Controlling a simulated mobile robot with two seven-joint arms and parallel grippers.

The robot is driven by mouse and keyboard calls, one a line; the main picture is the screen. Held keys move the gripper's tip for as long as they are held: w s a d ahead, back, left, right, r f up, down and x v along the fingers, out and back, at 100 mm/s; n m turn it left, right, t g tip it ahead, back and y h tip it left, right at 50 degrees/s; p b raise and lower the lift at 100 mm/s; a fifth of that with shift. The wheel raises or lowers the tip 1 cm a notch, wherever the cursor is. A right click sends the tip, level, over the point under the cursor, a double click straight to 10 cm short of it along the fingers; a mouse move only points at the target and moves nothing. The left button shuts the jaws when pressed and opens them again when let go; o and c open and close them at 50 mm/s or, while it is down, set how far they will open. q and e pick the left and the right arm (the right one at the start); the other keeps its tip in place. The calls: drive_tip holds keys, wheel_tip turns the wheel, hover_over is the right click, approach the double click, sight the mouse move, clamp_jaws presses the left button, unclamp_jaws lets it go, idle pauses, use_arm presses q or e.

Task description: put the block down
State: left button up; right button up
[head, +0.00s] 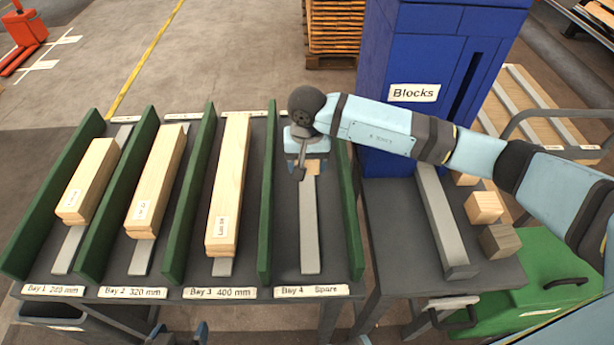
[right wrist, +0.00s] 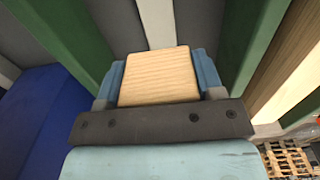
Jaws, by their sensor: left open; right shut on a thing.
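My right gripper (head: 304,168) hangs over the far part of Bay 4 Spare (head: 311,291), between its green dividers. It is shut on a light wooden block (head: 313,167), mostly hidden by the gripper in the head view. In the right wrist view the block (right wrist: 158,78) sits between the two blue fingers, with the bay's grey strip beyond it. Whether the block touches the strip, I cannot tell. My left gripper (head: 181,335) shows only at the bottom edge of the head view, open and away from the bays.
Bays 1 to 3 hold stacks of boards (head: 88,182) between green dividers (head: 187,190). Bay 4's grey strip (head: 310,235) is bare towards the front. A blue cabinet (head: 420,45) marked Blocks stands right. Loose blocks (head: 484,207) lie by a grey beam (head: 443,220).

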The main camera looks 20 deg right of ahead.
sight(307, 185)
drive_tip(key=shift+f, duration=2.8)
drive_tip(key=shift+f, duration=0.15)
drive_tip(key=o, duration=0.9)
drive_tip(key=shift+o, duration=0.2)
wheel_tip(307, 185, up, 12)
drive_tip(key=shift+r, duration=0.2)
